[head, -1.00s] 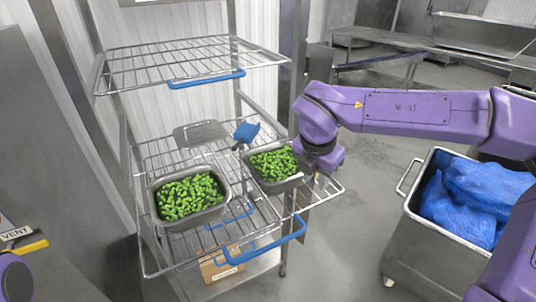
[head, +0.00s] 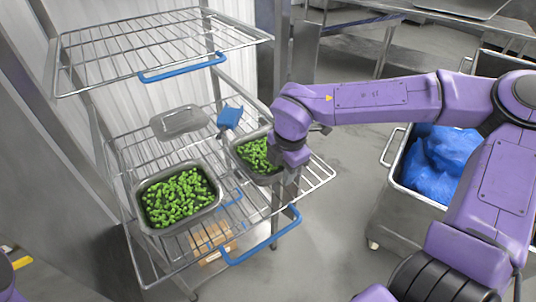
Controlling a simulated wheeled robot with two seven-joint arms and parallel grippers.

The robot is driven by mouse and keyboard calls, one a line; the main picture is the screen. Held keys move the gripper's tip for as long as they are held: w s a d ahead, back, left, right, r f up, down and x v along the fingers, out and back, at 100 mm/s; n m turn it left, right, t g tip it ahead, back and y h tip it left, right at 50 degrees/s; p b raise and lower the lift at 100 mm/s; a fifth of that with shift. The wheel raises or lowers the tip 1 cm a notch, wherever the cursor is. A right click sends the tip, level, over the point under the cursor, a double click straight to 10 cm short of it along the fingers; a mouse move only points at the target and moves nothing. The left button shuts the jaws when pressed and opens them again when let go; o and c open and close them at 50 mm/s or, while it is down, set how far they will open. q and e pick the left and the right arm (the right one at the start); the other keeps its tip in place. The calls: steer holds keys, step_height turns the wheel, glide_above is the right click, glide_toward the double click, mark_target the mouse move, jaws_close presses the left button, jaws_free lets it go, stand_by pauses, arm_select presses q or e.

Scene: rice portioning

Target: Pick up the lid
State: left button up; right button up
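A grey metal lid (head: 179,122) lies flat on the middle wire shelf, at the back left in the head view. In front of it stands a metal pan (head: 143,208) full of green vegetables. A second, partly hidden pan (head: 236,148) of green vegetables stands to the right. My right gripper (head: 288,182) points down at the right side of that second pan, well to the right of the lid. The wrist hides part of the pan, and the fingers are too dark and small to read. Only a bit of my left arm shows at the lower left; its gripper is out of view.
A blue object (head: 230,117) lies between the lid and the second pan. An empty upper wire shelf (head: 150,50) hangs above. A cardboard box (head: 212,243) sits below. A metal bin (head: 392,205) with blue bags (head: 440,160) stands at the right. Floor between rack and bin is clear.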

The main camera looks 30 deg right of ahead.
steer(key=shift+f, duration=0.25)
jaws_close()
steer(key=shift+r, duration=0.1)
stand_by(1.2)
